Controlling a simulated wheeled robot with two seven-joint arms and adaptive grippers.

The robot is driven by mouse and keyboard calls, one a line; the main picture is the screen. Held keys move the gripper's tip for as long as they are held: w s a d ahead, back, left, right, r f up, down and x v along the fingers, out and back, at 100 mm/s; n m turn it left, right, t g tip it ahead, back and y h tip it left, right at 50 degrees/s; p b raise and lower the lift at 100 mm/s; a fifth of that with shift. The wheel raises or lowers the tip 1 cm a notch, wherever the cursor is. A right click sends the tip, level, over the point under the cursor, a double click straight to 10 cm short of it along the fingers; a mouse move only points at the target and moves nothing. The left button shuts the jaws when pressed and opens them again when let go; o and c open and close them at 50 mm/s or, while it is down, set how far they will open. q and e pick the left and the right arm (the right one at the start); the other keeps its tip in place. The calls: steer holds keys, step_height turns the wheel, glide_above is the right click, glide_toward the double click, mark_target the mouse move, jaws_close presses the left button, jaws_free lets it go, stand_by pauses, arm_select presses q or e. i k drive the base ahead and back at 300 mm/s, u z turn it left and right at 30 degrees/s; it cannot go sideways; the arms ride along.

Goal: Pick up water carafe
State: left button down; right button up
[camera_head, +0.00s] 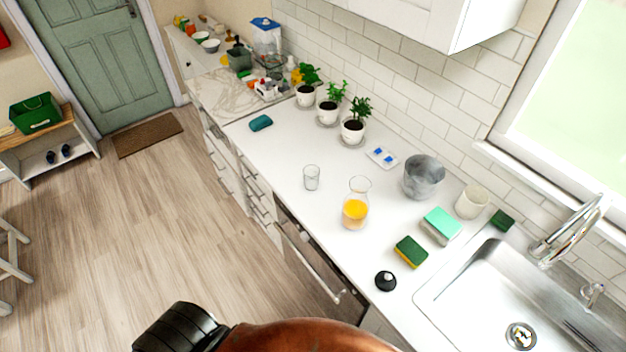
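A clear glass carafe (355,212) with a flared neck stands upright on the white countertop (290,215), right of the middle of the view. Its lower part holds an orange-yellow liquid, not clear water. Neither of my grippers shows. A black and copper-coloured part, seemingly one of my arm links, crosses the bottom edge, well below the carafe and apart from it.
An empty glass (311,177) stands left of the carafe. A grey metal pot (423,177), a white cup (471,202), sponges (411,251) and a black round object (385,281) lie to its right, before the sink (480,300). Potted plants (353,130) line the wall.

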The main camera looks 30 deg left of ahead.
mark_target(355, 207)
steer(key=k, duration=1.25)
steer(key=z, duration=0.9)
steer(key=i, duration=1.2)
steer(key=u, duration=0.8)
steer(key=i, duration=0.4)
steer(key=u, duration=0.45)
